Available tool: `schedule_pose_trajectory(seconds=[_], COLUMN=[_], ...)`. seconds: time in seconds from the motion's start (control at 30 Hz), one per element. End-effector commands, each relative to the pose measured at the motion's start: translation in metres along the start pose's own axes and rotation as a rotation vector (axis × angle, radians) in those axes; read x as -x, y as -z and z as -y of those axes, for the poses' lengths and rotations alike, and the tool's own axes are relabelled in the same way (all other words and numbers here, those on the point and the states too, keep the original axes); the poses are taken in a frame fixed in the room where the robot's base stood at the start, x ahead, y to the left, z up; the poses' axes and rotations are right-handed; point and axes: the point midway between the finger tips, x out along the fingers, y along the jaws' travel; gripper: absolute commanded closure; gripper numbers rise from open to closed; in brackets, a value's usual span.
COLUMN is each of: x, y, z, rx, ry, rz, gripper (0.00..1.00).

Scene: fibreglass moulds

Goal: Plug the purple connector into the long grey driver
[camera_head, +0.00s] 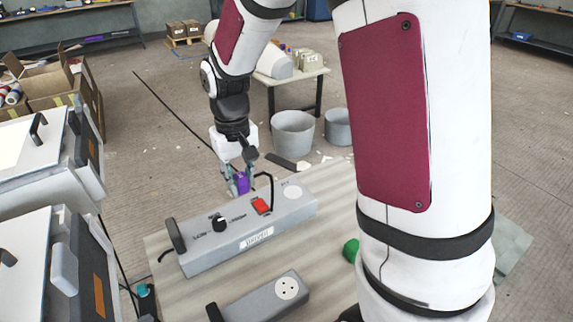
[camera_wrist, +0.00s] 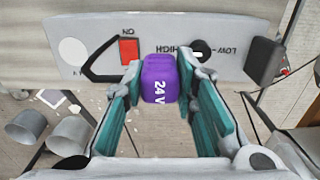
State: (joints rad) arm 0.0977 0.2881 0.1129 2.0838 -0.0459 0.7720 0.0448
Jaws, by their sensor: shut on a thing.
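The purple connector (camera_wrist: 160,78), marked "24V", is between the teal fingers of my gripper (camera_wrist: 160,95) in the wrist view. In the head view the purple connector (camera_head: 242,182) shows at the tip of my gripper (camera_head: 239,184), at the far side of the long grey driver (camera_head: 244,238). The long grey driver (camera_wrist: 95,20) has a red switch, a black knob and a round pale disc. I cannot tell whether the connector touches the driver, and no socket is clearly visible.
A shorter grey box (camera_head: 262,302) with a round socket plate lies nearer on the table (camera_head: 170,290). A green object (camera_head: 351,250) lies to the right, partly behind my arm. Two grey buckets (camera_head: 293,134) stand on the floor beyond. Machines with black handles (camera_head: 38,128) are at left.

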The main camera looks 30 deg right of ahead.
Motion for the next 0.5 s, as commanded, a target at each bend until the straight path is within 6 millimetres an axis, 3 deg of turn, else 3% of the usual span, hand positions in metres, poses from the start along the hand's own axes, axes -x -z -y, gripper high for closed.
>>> schedule_pose_trajectory(seconds=[0.13, 0.23, 0.5], x=[0.0, -0.001, -0.015], y=[0.003, 0.009, 0.023], z=[-0.007, -0.022, -0.089], rx=[-0.079, -0.242, -0.941], ry=[0.002, 0.005, 0.009], rz=[0.001, 0.003, 0.007], gripper=[0.99, 0.99, 0.99])
